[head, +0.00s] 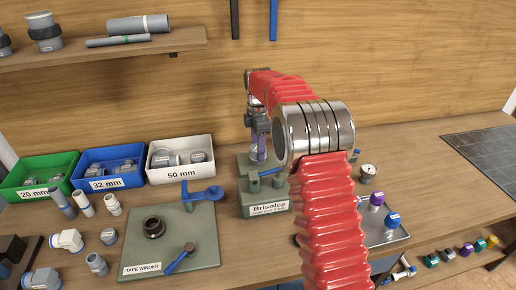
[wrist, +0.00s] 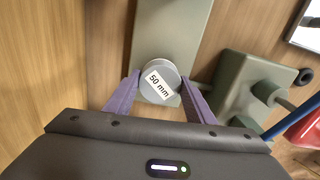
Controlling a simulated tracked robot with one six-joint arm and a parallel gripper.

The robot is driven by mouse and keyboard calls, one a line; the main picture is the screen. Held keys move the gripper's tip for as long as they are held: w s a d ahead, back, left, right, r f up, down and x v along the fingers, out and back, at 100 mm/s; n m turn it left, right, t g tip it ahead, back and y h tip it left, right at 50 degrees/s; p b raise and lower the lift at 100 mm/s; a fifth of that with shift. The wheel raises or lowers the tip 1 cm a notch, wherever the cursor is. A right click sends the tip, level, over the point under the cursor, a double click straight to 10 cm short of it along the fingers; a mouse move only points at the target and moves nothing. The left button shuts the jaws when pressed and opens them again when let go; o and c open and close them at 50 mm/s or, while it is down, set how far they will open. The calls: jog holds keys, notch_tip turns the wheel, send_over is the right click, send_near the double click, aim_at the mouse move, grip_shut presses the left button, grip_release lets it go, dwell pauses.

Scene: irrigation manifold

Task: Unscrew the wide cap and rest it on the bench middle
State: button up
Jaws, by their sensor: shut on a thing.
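The wide cap (wrist: 158,76) is a round grey cap labelled "50 mm", seen from above in the wrist view. The two purple fingers of my gripper (wrist: 161,88) press on it from left and right. A grey-green part (wrist: 172,28) lies beneath it. In the head view my gripper (head: 258,148) points down over the green stand marked "Brisolca" (head: 264,208). The cap cannot be made out there, and my arm hides part of the stand. I cannot tell whether the cap is still threaded on.
The tape winder plate (head: 200,245) is on the bench (head: 225,170) left of the stand. Green (head: 40,165), blue (head: 110,160) and white (head: 180,150) bins stand behind. Loose fittings lie at left. A pressure gauge (head: 368,170) and coloured valves are at right.

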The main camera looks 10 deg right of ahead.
jog(key=n, duration=0.4)
jog(key=shift+d, duration=0.1)
dwell(0.4)
jog(key=n, duration=0.4)
jog(key=shift+f, duration=0.1)
jog(key=o, duration=1.3)
jog(key=shift+c, duration=0.2)
jog(key=shift+r, duration=0.9)
